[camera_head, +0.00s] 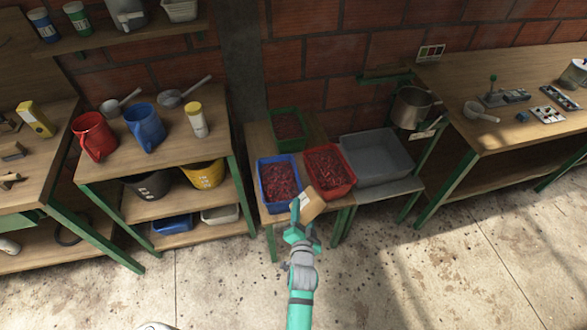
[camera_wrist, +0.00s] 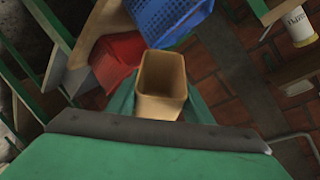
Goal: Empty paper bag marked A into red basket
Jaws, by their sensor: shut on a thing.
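My gripper (camera_head: 299,230) is shut on a tan paper bag (camera_head: 310,206), holding it tilted in front of the baskets. A pale patch shows on the bag's left side; no letter is legible. In the wrist view the bag (camera_wrist: 160,104) sits between the teal fingers, mouth open, and I see no contents inside. The red basket (camera_head: 343,186) stands on a low wooden table just behind and right of the bag in the head view, with dark red pieces in it. It also shows in the wrist view (camera_wrist: 116,60).
A blue basket (camera_head: 265,198) of red pieces stands left of the red one, and a green basket (camera_head: 288,114) behind. A grey tub (camera_head: 378,158) is at the right. Shelves with a red jug (camera_head: 94,136) and blue jug (camera_head: 145,126) stand left. The floor in front is clear.

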